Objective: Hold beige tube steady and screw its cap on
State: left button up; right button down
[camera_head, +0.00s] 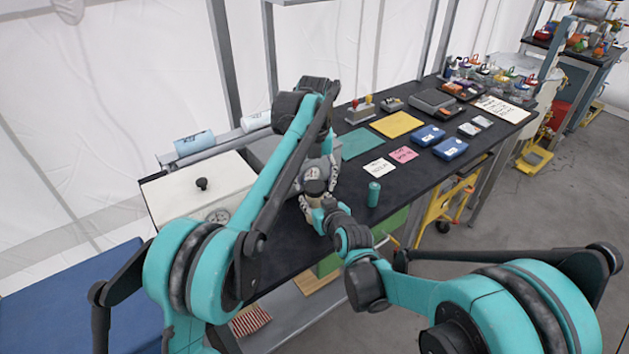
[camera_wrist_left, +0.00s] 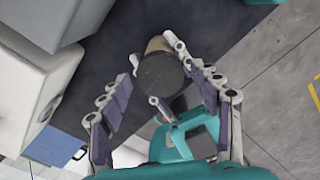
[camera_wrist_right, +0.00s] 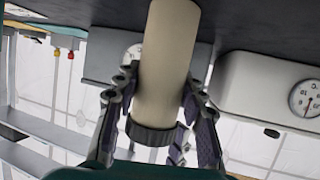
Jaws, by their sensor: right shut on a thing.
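The beige tube (camera_wrist_right: 170,55) stands on the dark bench, with a dark ribbed cap (camera_wrist_right: 150,133) at its top end, seen inverted in the right wrist view. Whether the cap is threaded on cannot be told. My right gripper (camera_wrist_right: 160,105) is shut on the tube just below the cap. In the left wrist view the cap (camera_wrist_left: 160,75) shows from above, with a sliver of beige tube (camera_wrist_left: 157,44) beside it. My left gripper (camera_wrist_left: 158,60) is open, its fingers on either side of the cap with visible gaps. In the head view the grippers hide most of the tube.
A white box with a black knob and dial (camera_head: 180,189) stands left of the grippers. A teal cylinder (camera_head: 374,194) stands close on the right. Cards, a yellow mat (camera_head: 397,125) and blue boxes (camera_head: 451,148) lie farther along the bench. The front bench edge is near.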

pick_arm(q)
jog(key=shift+r, duration=2.3)
jog(key=shift+c, duration=0.5)
